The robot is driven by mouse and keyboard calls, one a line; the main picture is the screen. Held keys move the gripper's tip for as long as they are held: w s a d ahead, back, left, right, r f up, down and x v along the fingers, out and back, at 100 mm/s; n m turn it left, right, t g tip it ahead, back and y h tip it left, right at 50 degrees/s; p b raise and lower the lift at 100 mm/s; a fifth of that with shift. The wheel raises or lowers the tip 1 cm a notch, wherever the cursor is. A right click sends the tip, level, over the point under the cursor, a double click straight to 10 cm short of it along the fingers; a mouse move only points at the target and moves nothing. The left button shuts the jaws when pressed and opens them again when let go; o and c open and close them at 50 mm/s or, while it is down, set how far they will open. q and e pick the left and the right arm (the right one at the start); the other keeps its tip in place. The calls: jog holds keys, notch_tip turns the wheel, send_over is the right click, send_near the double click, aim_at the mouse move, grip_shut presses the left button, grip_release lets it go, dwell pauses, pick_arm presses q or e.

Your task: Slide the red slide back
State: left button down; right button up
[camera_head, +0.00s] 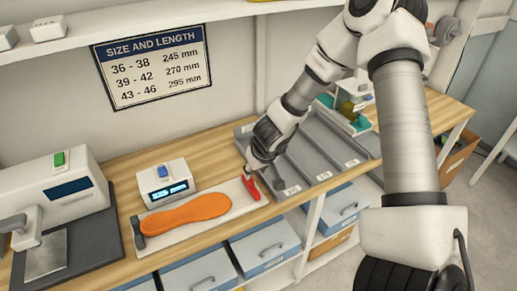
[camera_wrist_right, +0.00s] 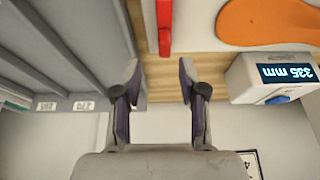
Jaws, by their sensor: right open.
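The red slide (camera_head: 251,188) sits at the right end of a pale measuring board (camera_head: 222,191). It also shows as a red bar at the top of the right wrist view (camera_wrist_right: 164,25). An orange insole (camera_head: 187,213) lies flat on the board, left of the slide and apart from it. My right gripper (camera_head: 252,165) is just behind the slide in the head view. In the wrist view its two fingers (camera_wrist_right: 160,82) are spread, with nothing between them, and the slide is ahead of the gap. My left gripper does not show.
A display box (camera_head: 164,181) with a blue button stands behind the insole. A grey divided tray (camera_head: 327,150) is close on the right of my right gripper. A white machine (camera_head: 55,190) stands at the left. A size chart (camera_head: 152,66) hangs on the wall behind.

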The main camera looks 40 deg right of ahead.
jog(key=v, duration=0.5)
jog(key=shift+s+r, duration=0.2)
jog(key=shift+r, duration=0.2)
